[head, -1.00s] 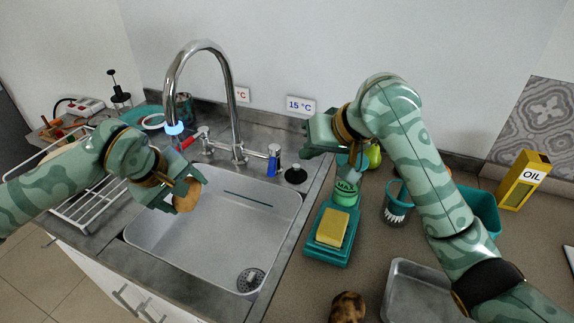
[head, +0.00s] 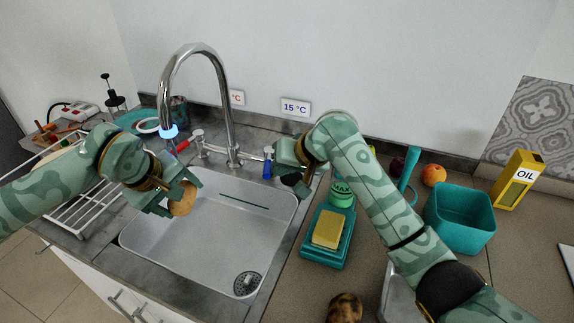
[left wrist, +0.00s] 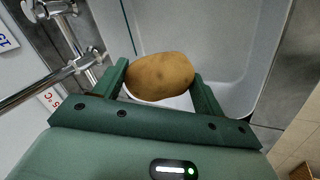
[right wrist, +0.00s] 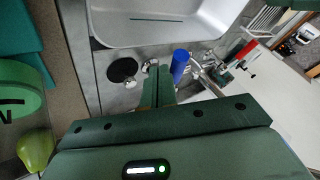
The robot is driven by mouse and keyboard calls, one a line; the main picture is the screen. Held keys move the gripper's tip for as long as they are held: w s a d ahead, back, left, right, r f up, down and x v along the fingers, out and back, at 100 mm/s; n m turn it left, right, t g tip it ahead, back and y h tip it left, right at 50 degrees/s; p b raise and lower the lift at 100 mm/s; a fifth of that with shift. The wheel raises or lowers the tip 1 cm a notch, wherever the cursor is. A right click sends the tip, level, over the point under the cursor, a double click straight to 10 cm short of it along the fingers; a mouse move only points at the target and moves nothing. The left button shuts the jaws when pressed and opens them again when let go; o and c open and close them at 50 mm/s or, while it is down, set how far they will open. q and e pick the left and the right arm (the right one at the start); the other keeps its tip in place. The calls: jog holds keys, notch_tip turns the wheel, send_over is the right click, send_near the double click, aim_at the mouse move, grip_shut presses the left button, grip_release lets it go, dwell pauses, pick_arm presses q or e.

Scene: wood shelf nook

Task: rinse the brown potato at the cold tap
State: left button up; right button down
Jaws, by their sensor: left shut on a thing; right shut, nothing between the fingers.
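The brown potato (head: 183,199) is held in my left gripper (head: 178,197), over the left part of the sink (head: 225,225). In the left wrist view the potato (left wrist: 160,76) sits between the two fingers. The chrome tap (head: 231,110) arches over the sink; its spout end glows blue, behind the potato. No water stream shows. The cold lever (head: 268,162) has a blue handle, also seen in the right wrist view (right wrist: 180,66); the red lever (head: 182,146) is on the left. My right gripper (right wrist: 158,88) is shut and empty, beside the blue handle.
A yellow sponge (head: 327,229) lies on a teal tray right of the sink. A teal bin (head: 459,218), an oil box (head: 519,180) and a dark brown lump (head: 345,307) stand further right. A white dish rack (head: 85,205) is left.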

jog(key=shift+s+a+r, duration=0.1)
jog(key=shift+s+a, duration=0.05)
jog(key=shift+a, duration=0.8)
